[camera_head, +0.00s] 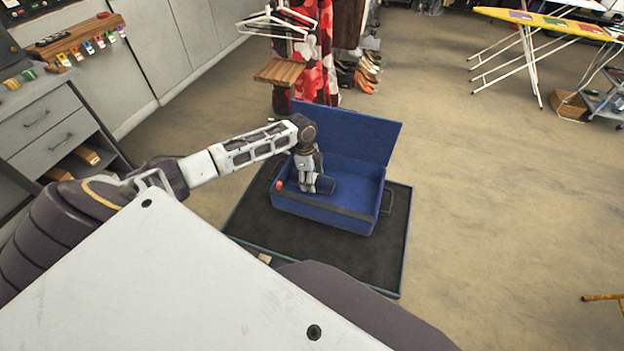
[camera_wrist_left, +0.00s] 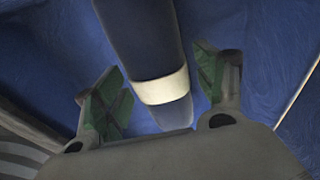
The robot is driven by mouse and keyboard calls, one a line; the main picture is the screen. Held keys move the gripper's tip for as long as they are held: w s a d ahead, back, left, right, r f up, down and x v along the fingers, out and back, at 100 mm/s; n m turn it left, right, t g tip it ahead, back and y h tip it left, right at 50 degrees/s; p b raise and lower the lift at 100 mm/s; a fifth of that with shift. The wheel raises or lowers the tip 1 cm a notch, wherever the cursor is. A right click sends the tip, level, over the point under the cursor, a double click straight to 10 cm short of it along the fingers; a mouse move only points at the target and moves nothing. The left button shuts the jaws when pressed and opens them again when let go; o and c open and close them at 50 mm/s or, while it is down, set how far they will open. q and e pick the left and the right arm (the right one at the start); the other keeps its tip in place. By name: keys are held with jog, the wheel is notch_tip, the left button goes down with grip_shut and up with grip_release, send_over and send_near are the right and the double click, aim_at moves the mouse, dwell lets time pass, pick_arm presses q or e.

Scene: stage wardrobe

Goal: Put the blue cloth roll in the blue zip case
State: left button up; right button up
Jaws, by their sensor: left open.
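The blue zip case (camera_head: 378,194) stands on a dark mat with its lid raised at the back. The dark blue cloth roll (camera_head: 326,185) lies inside the case, towards its left half. In the left wrist view the roll (camera_wrist_left: 140,38) has a cream band around it and lies against blue fabric. My left gripper (camera_head: 315,188) reaches down into the case at the roll. Its green-padded fingers (camera_wrist_left: 160,92) are open, one on each side of the roll, with visible gaps. The near case wall may hide the roll's underside. My right gripper is not in view.
The dark mat (camera_head: 392,250) has a raised rim. A small red-orange object (camera_head: 279,185) shows at the case's left front corner. A clothes rack with hangers (camera_head: 275,22) and a wooden shelf (camera_head: 282,71) stands behind the case. Open floor lies to the right.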

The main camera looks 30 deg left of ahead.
pick_arm(q)
notch_tip(320, 180, up, 12)
jog(key=a, duration=0.1)
jog(key=shift+s+a+f, duration=0.2)
jog(key=shift+a+f, duration=0.05)
jog(key=shift+a, duration=0.05)
